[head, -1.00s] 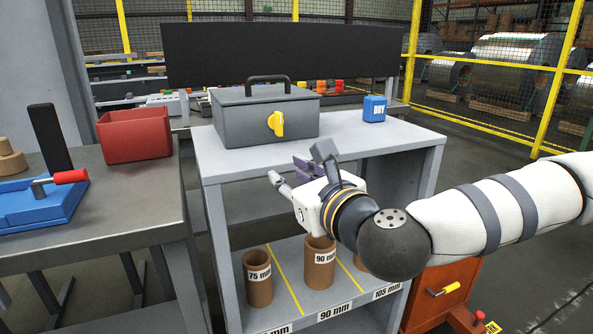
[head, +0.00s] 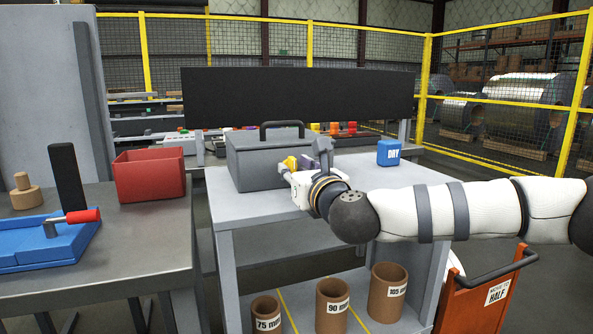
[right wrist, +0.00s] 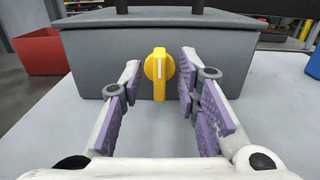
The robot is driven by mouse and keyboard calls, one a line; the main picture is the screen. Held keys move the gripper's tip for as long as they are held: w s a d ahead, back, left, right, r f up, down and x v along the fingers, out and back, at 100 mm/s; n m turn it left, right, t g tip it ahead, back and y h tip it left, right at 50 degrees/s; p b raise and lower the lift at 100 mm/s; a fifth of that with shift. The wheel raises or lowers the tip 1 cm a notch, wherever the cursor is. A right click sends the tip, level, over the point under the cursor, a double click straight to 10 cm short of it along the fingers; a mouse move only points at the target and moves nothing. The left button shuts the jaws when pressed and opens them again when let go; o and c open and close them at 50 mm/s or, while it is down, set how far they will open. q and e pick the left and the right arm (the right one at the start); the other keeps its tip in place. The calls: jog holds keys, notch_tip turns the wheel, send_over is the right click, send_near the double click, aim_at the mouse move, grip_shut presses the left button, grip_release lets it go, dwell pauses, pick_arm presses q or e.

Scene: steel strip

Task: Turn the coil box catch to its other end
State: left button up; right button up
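The grey coil box (head: 262,160) with a dark top handle stands on the grey bench (head: 250,207). Its yellow catch (head: 291,163) is on the front face, partly hidden by my right gripper (head: 302,164) in the head view. In the right wrist view the catch (right wrist: 159,73) is upright, with a white line on its upper part, between and beyond the open purple-padded fingers of my right gripper (right wrist: 160,95). The fingers appear apart from it on both sides. My left gripper is not in view.
A blue block marked DAY (head: 389,153) sits at the bench's right. A red bin (head: 149,175) and a blue fixture with a red-handled lever (head: 45,240) are on the left table. Brown tubes (head: 332,305) stand on the shelf below. The bench front is clear.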

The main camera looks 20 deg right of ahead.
jog(key=shift+c, duration=0.6)
grip_shut()
